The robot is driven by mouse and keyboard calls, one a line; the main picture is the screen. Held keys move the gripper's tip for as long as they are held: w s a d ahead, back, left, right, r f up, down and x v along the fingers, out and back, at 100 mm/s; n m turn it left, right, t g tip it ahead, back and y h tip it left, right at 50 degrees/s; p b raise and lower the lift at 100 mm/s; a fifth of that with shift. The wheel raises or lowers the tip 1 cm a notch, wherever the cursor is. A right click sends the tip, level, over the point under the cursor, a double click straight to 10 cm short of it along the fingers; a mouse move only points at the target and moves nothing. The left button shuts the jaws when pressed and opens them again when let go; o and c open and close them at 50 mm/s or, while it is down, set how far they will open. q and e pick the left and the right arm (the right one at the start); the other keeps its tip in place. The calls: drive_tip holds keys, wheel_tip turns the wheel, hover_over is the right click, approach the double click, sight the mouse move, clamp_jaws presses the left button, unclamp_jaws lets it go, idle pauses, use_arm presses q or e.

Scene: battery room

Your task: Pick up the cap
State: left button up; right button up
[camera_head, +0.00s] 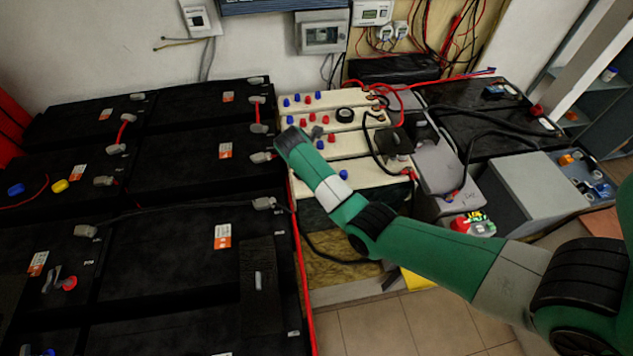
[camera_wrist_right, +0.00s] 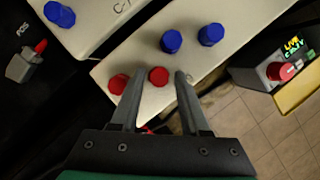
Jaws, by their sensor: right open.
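Several red and blue caps sit on the cream battery tops; which one the task means is unclear. In the right wrist view a red cap (camera_wrist_right: 158,76) lies between the fingertips of my right gripper (camera_wrist_right: 160,73), which is open. I cannot tell how far above the cap the fingers are. A second red cap (camera_wrist_right: 118,84) is just outside the left finger. Two blue caps (camera_wrist_right: 171,41) (camera_wrist_right: 210,35) are beyond the fingertips. In the head view my right arm reaches over the cream batteries (camera_head: 350,145), and its wrist hides part of them. My left gripper is not in view.
Large black batteries (camera_head: 150,250) fill the left side. Black and red cables cross the cream batteries. A black roll (camera_head: 345,114) lies on one. A red-buttoned box (camera_head: 472,224) and a grey case (camera_head: 525,195) stand to the right.

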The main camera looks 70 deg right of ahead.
drive_tip(key=shift+w+r, duration=0.1)
drive_tip(key=shift+c, duration=0.4)
clamp_jaws()
drive_tip(key=shift+r, duration=0.1)
drive_tip(key=shift+r+p, duration=0.25)
drive_tip(key=shift+p, duration=0.05)
drive_tip(key=p+v, duration=0.1)
drive_tip(key=v, duration=0.1)
drive_tip(key=p+v, duration=0.1)
drive_tip(key=v, duration=0.1)
drive_tip(key=shift+d+r+p, duration=0.1)
drive_tip(key=shift+d+p, duration=0.3)
drive_tip(key=a+r+p, duration=0.8)
drive_tip(key=a+p, duration=0.2)
drive_tip(key=a, duration=0.3)
drive_tip(key=shift+a+r, duration=0.2)
